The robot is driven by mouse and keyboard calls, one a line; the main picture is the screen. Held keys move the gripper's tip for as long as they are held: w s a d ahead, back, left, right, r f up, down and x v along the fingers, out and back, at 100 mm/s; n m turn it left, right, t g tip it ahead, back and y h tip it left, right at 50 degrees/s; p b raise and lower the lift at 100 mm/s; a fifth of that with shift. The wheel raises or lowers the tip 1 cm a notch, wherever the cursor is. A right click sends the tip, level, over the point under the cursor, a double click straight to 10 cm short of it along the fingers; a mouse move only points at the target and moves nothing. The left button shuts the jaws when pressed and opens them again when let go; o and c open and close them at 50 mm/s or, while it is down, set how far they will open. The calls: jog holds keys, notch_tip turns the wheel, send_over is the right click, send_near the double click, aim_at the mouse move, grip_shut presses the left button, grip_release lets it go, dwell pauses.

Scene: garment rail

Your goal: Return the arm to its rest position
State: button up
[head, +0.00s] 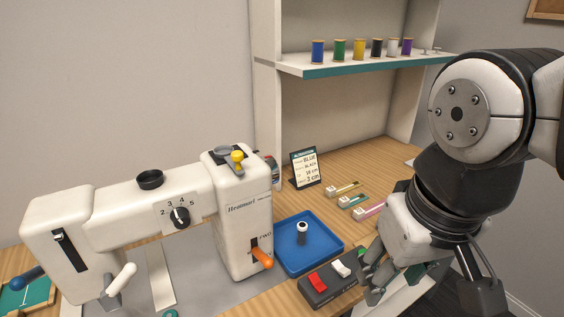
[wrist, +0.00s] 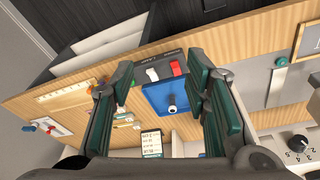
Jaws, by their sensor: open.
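My gripper (head: 375,272) is at the right of the head view, low near the table's front edge, beside a black switch box (head: 330,285) with a red and a white rocker. In the wrist view my gripper (wrist: 165,85) shows two green-padded fingers spread apart with nothing held between them. The switch box (wrist: 160,70) and the blue tray (wrist: 150,100) show beyond and between the fingers. My arm reaches in from the right side of the head view. In the head view the fingers are partly hidden by the wrist.
A white sewing machine (head: 240,210) stands at the left and centre. A blue tray (head: 290,262) holds a small spool. A shelf (head: 350,66) with thread spools is above the table.

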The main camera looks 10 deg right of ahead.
jog(key=shift+s+a+n+y, duration=0.15)
jog(key=shift+s+a+y, duration=0.05)
jog(key=shift+s, duration=0.6)
jog(key=shift+s+a+n+y, duration=0.15)
jog(key=shift+s+a+y, duration=0.05)
jog(key=shift+s, duration=0.6)
